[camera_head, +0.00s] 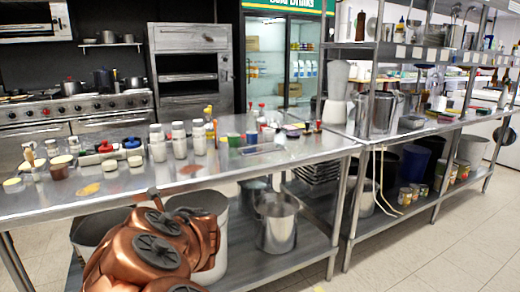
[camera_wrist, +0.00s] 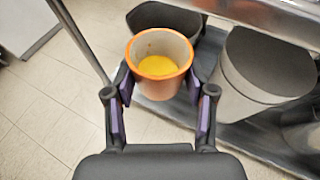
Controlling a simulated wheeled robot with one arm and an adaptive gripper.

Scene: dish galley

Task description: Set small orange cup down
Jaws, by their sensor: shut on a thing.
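The small orange cup (camera_wrist: 158,84) shows in the wrist view, with a pale inside and yellow at its bottom. My gripper (camera_wrist: 157,90) is shut on it, one finger on each side. The cup's open mouth faces the wrist camera, and it is held in front of the table's edge. In the head view, my copper-coloured arm fills the lower left, and I cannot make out the gripper or the cup there.
A steel table (camera_head: 125,203) carries jars, white shakers (camera_head: 179,139) and small cups along its back; its front strip is mostly clear. Pots (camera_head: 276,222) stand on the shelf below. A wide grey pot (camera_wrist: 262,75) is right of the cup in the wrist view.

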